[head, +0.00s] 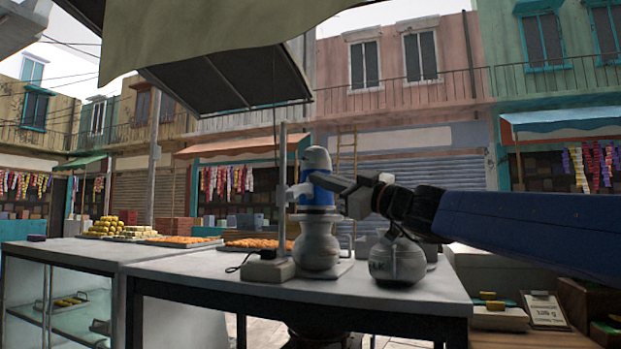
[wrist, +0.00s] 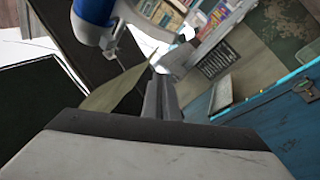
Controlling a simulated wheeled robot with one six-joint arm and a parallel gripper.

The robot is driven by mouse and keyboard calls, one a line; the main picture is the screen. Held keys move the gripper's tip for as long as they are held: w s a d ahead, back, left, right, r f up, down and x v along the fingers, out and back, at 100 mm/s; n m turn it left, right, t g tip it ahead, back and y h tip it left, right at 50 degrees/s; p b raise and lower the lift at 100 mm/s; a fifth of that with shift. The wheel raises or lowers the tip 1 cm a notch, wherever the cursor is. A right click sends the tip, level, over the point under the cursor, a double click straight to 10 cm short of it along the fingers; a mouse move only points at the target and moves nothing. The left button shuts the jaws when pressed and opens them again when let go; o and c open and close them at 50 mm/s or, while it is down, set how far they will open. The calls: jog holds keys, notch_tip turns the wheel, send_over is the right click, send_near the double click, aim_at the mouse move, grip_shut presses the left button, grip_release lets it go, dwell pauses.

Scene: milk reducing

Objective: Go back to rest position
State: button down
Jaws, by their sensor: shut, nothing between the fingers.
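My gripper (head: 350,192) is raised above the table, beside a blue cylinder-shaped unit (head: 316,192) with a grey top. Whether it touches the unit is unclear in the head view. In the wrist view the two fingers of my gripper (wrist: 160,95) lie together and hold nothing. Part of the blue unit (wrist: 95,12) shows there at the upper left, apart from the fingers. Below the unit in the head view stands a round metal vessel (head: 317,248). A rounded milk can (head: 397,262) with lettering stands to its right.
The metal table (head: 200,266) carries a stand (head: 282,190) close left of the unit, and trays of orange food (head: 258,244). Stacked yellow goods (head: 105,228) are farther left. Crates (head: 585,300) and a sign (head: 545,310) stand at the right. A cloth awning (head: 190,35) hangs overhead.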

jog(key=shift+s+d+f, duration=0.1)
jog(key=shift+s+d, duration=0.15)
jog(key=shift+s, duration=0.05)
jog(key=s+d+f+m+g+h, duration=0.25)
jog(key=s+f, duration=0.25)
jog(key=f, duration=0.6)
jog(key=s+d+f+m+g+h, duration=0.15)
jog(key=s+d+f+h, duration=0.35)
jog(key=f, duration=0.7)
jog(key=s+d+f+m+g+h, duration=0.1)
jog(key=s+d+f+m+g, duration=0.15)
jog(key=s+f, duration=0.6)
jog(key=s+d+f+m+h, duration=0.2)
jog(key=s+d+f+m, duration=0.1)
jog(key=f, duration=0.5)
jog(key=s+d+f+m+g+h, duration=0.1)
jog(key=s+d+f+m+h, duration=0.2)
jog(key=s+d+f, duration=0.2)
jog(key=s+d+f+m+g+h, duration=0.1)
jog(key=s+d+f+m+h, duration=0.2)
jog(key=d+f, duration=0.5)
notch_tip(320, 180, down, 5)
jog(key=shift+s+d+r, duration=0.2)
jog(key=shift+s+d, duration=0.1)
jog(key=shift+s, duration=0.5)
